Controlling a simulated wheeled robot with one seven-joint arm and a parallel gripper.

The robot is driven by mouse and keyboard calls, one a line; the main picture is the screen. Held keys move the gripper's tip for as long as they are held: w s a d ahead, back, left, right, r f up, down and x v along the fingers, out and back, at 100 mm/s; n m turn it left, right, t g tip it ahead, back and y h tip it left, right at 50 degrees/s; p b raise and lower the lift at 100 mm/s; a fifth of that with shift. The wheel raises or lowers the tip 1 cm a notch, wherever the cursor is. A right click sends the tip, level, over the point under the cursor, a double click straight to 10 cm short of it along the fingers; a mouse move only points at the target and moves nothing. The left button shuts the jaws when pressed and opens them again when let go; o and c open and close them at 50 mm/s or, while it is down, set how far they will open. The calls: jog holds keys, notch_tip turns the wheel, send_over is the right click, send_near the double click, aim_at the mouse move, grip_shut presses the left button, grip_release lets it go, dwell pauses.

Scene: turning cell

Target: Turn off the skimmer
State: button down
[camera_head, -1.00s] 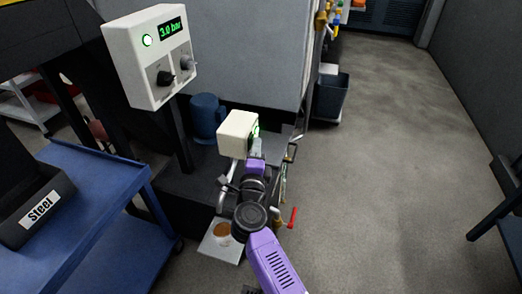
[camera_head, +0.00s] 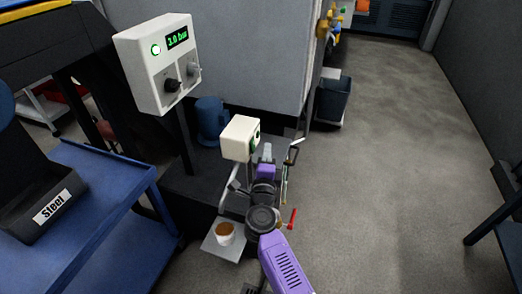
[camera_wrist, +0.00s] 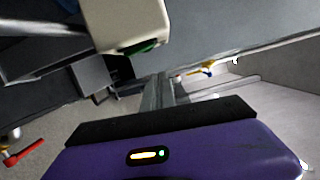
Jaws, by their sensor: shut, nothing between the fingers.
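A small cream-white box (camera_head: 239,137), likely the skimmer unit, stands low beside the machine. A green part (camera_head: 256,140) shows on its right face; its labels are too small to read. In the wrist view the box (camera_wrist: 122,20) is at the top, with a dark green part (camera_wrist: 141,47) at its lower edge. My gripper (camera_head: 267,151) is shut and empty, just right of the box and apparently apart from it. In the wrist view its fingers (camera_wrist: 158,92) point past the box.
A grey panel (camera_head: 143,76) reading 3.0 bar with two knobs stands at upper left. A red-handled valve (camera_head: 292,218) is near my arm. A blue cart (camera_head: 111,178) is left; floor on the right is clear.

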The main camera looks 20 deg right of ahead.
jog(key=p+v, duration=0.2)
jog(key=v, duration=0.8)
jog(key=shift+s+d+r, duration=0.15)
jog(key=shift+d+r, duration=0.05)
